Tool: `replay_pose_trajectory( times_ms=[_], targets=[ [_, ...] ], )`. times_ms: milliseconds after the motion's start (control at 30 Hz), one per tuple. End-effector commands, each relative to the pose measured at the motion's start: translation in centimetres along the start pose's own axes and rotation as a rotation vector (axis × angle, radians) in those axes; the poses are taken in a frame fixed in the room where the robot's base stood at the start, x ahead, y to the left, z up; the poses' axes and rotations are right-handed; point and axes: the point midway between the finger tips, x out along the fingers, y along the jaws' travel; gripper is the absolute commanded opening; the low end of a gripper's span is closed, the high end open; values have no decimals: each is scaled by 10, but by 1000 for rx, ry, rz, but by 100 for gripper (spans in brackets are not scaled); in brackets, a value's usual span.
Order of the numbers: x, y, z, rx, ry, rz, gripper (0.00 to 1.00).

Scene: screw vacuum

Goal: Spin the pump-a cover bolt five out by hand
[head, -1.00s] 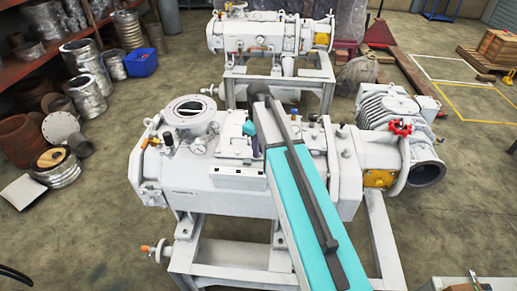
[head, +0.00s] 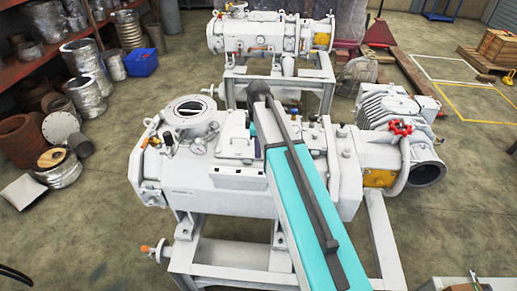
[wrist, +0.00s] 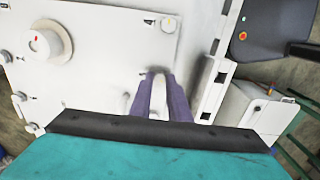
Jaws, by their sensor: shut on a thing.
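My gripper (wrist: 156,76) shows in the wrist view as two dark purple fingers reaching down to a pale cover plate (wrist: 95,60). The fingers are shut on a cover bolt near the plate's edge; the bolt is mostly hidden between the tips. A small mark beside the fingertips is too blurred to read. Another bolt (wrist: 168,24) sits at the plate's upper corner, beside a mark like a 4. More bolts show along the left side. In the head view the near white pump (head: 225,180) lies under my arm, which hides the gripper.
A round knob (wrist: 43,42) stands on the plate at left in the wrist view. A second pump (head: 265,38) stands behind.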

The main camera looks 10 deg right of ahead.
Motion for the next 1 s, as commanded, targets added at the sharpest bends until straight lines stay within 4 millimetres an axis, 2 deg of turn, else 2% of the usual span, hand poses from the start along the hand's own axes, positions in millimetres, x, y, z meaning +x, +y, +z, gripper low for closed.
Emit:
replay_pose_trajectory(
  times_ms=[200, 233, 333, 767, 1000],
  targets=[
    [4, -4, 0, 0, -2, -11, 0],
    [4, -4, 0, 0, -2, -11, 20],
    [3, -3, 0, 1, -2, -10, 35],
    [0, -1, 0, 2, 0, -3, 35],
    [-8, 0, 0, 2, 0, -2, 35]
  ],
)
